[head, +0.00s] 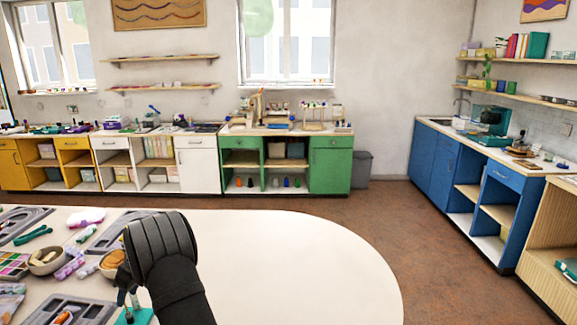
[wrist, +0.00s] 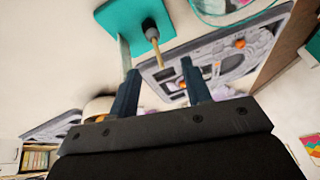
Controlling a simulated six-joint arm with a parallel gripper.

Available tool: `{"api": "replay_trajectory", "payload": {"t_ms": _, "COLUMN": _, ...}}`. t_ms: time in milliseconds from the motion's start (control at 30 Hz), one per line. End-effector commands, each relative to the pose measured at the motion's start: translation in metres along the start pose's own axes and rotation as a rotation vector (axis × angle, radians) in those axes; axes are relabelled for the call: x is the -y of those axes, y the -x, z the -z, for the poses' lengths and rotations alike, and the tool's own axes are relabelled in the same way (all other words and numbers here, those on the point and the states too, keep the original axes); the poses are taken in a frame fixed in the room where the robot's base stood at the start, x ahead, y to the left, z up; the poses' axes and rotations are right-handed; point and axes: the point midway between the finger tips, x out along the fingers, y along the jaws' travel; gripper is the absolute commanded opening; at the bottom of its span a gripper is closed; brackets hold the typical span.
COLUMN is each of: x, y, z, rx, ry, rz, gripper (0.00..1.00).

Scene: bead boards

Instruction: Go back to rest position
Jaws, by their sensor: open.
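My gripper (head: 128,298) is low over the left part of the white table, partly hidden behind my own black arm in the head view. In the wrist view my gripper (wrist: 160,67) has its two dark fingers apart, with nothing held between them. A teal square base (wrist: 120,25) with a dark knob and a thin light rod lies just beyond the fingertips. A teal piece (head: 134,316) also shows under the gripper in the head view. A grey board (wrist: 215,60) with orange beads lies beyond the fingers.
Grey boards (head: 112,236), a bowl (head: 45,268), pens and a paint set (head: 12,265) crowd the table's left side. The white table's right half (head: 310,260) is clear. Green (head: 330,170) and blue cabinets (head: 433,165) stand well back.

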Motion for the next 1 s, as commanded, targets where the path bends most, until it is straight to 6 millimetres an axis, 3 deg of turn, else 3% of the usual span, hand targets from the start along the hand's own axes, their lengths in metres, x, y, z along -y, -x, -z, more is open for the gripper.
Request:
{"api": "replay_trajectory", "payload": {"t_ms": 200, "x": 0.000, "y": -0.019, "z": 0.000, "rx": -0.001, "ry": 0.000, "rz": 0.000, "gripper": 0.44}}
{"api": "replay_trajectory", "payload": {"t_ms": 500, "x": 0.000, "y": -0.020, "z": 0.000, "rx": -0.001, "ry": 0.000, "rz": -0.001, "gripper": 0.44}}
{"api": "replay_trajectory", "payload": {"t_ms": 567, "x": 0.000, "y": -0.020, "z": 0.000, "rx": -0.001, "ry": 0.000, "rz": -0.001, "gripper": 0.52}}
{"api": "replay_trajectory", "payload": {"t_ms": 800, "x": 0.000, "y": -0.021, "z": -0.001, "rx": 0.000, "ry": -0.002, "rz": -0.002, "gripper": 0.99}}
{"api": "replay_trajectory", "payload": {"t_ms": 1000, "x": -0.005, "y": -0.033, "z": -0.019, "rx": -0.002, "ry": -0.060, "rz": -0.064, "gripper": 1.00}}
